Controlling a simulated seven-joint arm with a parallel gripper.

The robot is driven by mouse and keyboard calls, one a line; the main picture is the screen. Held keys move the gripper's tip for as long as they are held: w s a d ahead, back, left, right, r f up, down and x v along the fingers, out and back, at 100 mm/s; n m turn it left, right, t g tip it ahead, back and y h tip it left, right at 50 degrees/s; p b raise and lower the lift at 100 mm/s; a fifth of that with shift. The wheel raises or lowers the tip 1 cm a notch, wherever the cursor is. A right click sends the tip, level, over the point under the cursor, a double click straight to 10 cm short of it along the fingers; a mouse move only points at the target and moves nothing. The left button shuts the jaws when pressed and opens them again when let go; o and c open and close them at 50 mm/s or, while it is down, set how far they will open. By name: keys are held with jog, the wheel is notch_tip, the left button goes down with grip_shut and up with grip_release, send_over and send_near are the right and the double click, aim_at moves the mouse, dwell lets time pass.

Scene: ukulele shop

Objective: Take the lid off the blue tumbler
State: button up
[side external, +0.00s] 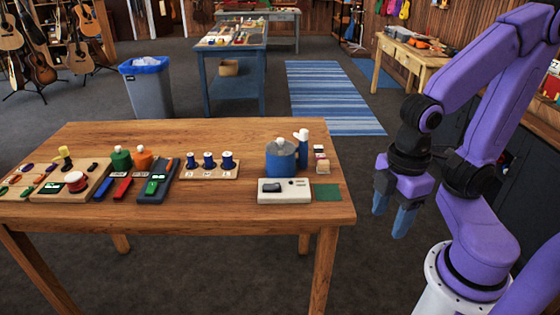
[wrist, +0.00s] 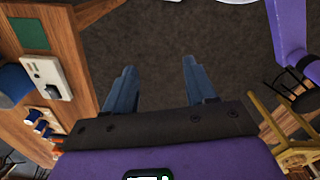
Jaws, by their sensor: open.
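The blue tumbler (side external: 280,163) stands upright at the right part of the wooden table, behind a white switch box. A grey lid (side external: 271,147) with a pale knob sits on top of it. In the wrist view a blue shape at the left edge looks like the tumbler (wrist: 14,82), partly cut off. My gripper (side external: 390,216) has blue fingers pointing down. It hangs beyond the table's right edge, apart from the tumbler. In the wrist view my gripper (wrist: 159,68) is open, with only dark floor between its fingers.
The white switch box (side external: 285,191) and a green square (side external: 327,192) lie in front of the tumbler. A blue-and-white bottle (side external: 302,150) stands close at its right. Blue spools (side external: 209,161) on a wooden board are to its left. The wooden table's (side external: 250,225) front strip is clear.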

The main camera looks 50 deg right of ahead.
jog(key=shift+c, duration=0.3)
jog(key=w+a+r+n+t+h, duration=0.1)
jog(key=w+a+r+n, duration=0.2)
jog(key=w, duration=0.9)
jog(key=w+a+r+h, duration=0.15)
jog(key=w+r, duration=0.25)
jog(key=w, duration=0.8)
jog(key=n+g+h, duration=0.1)
jog(key=n+h, duration=0.1)
jog(key=h, duration=0.1)
send_over(280, 139)
jog(key=a, duration=0.2)
notch_tip(280, 139, down, 8)
jog(key=shift+y, duration=0.35)
jog(key=shift+a+x, duration=0.15)
jog(key=shift+x, duration=1.4)
jog(key=shift+a+x, duration=0.15)
jog(key=shift+x, duration=1.35)
grip_shut()
